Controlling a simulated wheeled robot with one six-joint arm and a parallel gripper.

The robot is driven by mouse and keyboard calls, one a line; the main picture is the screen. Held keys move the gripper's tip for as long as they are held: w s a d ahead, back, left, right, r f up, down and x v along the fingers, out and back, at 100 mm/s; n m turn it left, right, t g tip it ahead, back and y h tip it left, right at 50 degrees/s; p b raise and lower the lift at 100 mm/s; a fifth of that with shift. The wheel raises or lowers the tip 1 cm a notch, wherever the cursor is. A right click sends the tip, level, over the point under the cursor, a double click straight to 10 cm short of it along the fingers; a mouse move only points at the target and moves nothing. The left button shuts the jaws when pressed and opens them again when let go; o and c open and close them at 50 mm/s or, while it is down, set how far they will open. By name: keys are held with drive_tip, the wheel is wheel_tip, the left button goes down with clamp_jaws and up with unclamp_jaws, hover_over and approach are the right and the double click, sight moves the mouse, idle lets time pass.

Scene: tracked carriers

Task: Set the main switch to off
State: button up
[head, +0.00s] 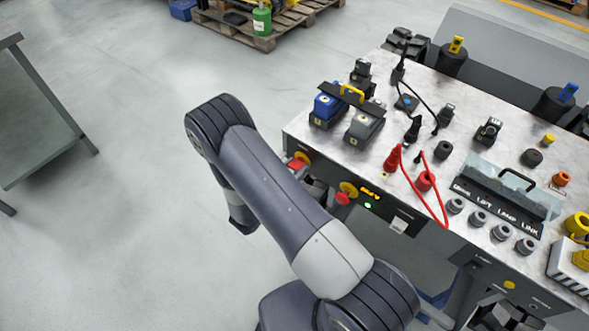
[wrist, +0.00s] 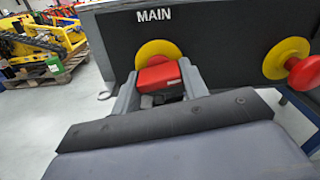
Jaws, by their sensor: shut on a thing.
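The main switch has a red handle (wrist: 160,75) on a round yellow plate (wrist: 158,50), under the white word MAIN on a dark panel. My gripper (wrist: 161,88) is shut on the red handle, with one grey finger on each side. The handle looks level across in the wrist view; no position marks show, so its setting cannot be read. In the head view the yellow and red main switch (head: 301,158) is at the front left of the bench, and my arm hides most of my gripper.
A red mushroom button on a yellow plate (wrist: 285,58) is right of the switch. In the head view a lit amber display (head: 369,194) and a green light (head: 368,205) sit beside it. A red cable (head: 425,205) hangs over the bench edge.

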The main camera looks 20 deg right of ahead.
drive_tip(key=n+b, duration=0.1)
drive_tip(key=n, duration=0.2)
drive_tip(key=shift+n, duration=0.4)
drive_tip(key=n, duration=0.4)
drive_tip(key=shift+r+n, duration=0.1)
drive_tip(key=shift+n, duration=0.2)
drive_tip(key=n, duration=0.3)
drive_tip(key=shift+n+p, duration=0.35)
drive_tip(key=shift+n, duration=1.75)
drive_tip(key=o, duration=1)
drive_tip(key=shift+s, duration=0.1)
drive_tip(key=b+v, duration=0.1)
drive_tip(key=v, duration=0.9)
drive_tip(key=shift+s+a, duration=0.2)
drive_tip(key=shift+a, duration=0.15)
